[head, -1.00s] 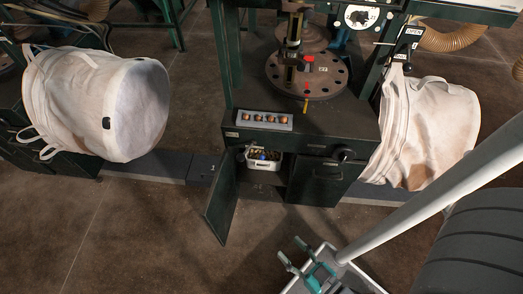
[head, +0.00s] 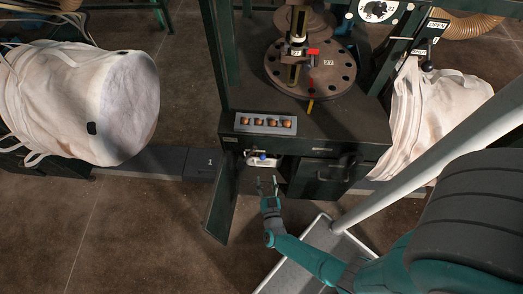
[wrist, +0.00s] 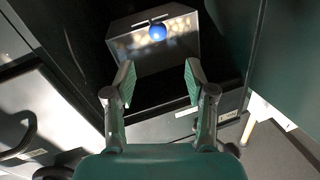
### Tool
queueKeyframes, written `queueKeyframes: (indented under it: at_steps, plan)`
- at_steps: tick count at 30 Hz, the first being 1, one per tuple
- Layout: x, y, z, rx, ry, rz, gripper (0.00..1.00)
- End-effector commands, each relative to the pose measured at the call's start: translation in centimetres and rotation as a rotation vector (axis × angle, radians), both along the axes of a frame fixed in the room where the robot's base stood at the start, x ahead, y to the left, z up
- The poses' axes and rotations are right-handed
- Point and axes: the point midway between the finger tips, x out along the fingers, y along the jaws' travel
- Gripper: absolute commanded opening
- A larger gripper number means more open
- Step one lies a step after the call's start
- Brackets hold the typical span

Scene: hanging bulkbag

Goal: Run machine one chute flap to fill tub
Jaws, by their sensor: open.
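My gripper (head: 267,181) is open and empty at the front of the open cabinet. In the wrist view its two fingers (wrist: 158,88) are spread, pointing at a pale box-shaped tub (wrist: 180,57) with a blue ball (wrist: 157,33) on a thin bar near its far edge. The fingertips are apart from the tub. In the head view the tub (head: 263,161) shows inside the cabinet with the blue ball above it. A lever with OPEN and another label (head: 431,40) stands at the upper right; whether it works the chute flap I cannot tell.
The left cabinet door (head: 222,197) hangs open beside my gripper. The right door (head: 318,181) is shut. A row of buttons (head: 266,123) is on the machine front. Open floor lies at the lower left.

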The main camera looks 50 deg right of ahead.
Motion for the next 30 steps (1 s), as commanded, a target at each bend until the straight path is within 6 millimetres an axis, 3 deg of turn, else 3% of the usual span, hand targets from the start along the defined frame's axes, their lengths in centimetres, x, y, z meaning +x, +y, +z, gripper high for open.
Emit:
queueKeyframes:
  at_steps: [11, 24, 30]
  plan:
    - [2.0, -1.6, -0.4, -0.004, 0.002, -0.031, 0.55]
    - [7.1, -6.1, -0.4, -0.005, 0.002, -0.030, 0.55]
    - [8.5, -7.2, -0.4, -0.004, 0.003, -0.028, 0.55]
